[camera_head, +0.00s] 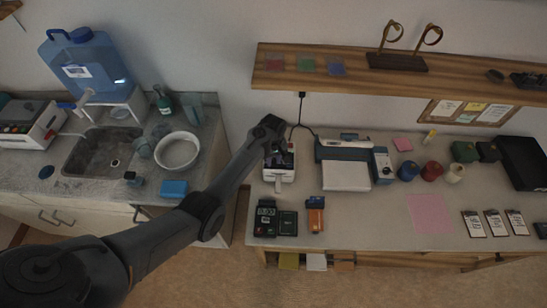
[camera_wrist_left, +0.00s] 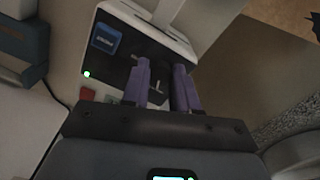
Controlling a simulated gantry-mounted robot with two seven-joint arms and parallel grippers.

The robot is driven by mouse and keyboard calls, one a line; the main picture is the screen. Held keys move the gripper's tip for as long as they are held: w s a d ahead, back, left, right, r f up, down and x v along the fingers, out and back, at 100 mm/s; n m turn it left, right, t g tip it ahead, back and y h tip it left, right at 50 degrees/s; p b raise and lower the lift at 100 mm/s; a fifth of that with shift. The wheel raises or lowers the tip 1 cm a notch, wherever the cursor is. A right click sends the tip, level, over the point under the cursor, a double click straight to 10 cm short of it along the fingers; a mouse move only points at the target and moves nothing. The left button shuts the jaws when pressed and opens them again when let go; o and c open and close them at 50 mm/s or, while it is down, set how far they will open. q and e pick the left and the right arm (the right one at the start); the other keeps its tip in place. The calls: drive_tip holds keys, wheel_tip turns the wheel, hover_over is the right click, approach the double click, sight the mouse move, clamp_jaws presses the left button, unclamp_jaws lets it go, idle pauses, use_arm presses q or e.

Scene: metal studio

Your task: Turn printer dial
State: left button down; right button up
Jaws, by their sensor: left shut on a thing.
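The printer (camera_head: 284,176) is a small white machine with a dark front panel, at the left end of the wooden table. In the left wrist view its dark panel (camera_wrist_left: 113,70) has a small blue screen (camera_wrist_left: 105,38), a green light (camera_wrist_left: 86,74) and a red patch (camera_wrist_left: 87,95). My left gripper (camera_head: 279,149) reaches the printer from above. In the left wrist view its two purple fingers (camera_wrist_left: 163,76) are at the panel, shut on the dial. My right gripper is in neither view.
A larger white and blue machine (camera_head: 346,174) stands just right of the printer. A dark card terminal (camera_head: 266,218) and an orange item (camera_head: 315,217) lie in front. A wooden shelf (camera_head: 340,67) hangs above.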

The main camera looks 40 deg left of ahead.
use_arm(q)
drive_tip(key=m+p, duration=0.2)
drive_tip(key=m, duration=0.2)
drive_tip(key=shift+s+a+r+p, duration=0.1)
drive_tip(key=shift+p, duration=0.2)
drive_tip(key=m, duration=0.3)
drive_tip(key=shift+p, duration=0.4)
drive_tip(key=shift+a+m+p, duration=0.1)
drive_tip(key=shift+m+p, duration=0.2)
drive_tip(key=shift+m, duration=1.2)
drive_tip(key=c, duration=0.9)
unclamp_jaws()
drive_tip(key=shift+o, duration=0.2)
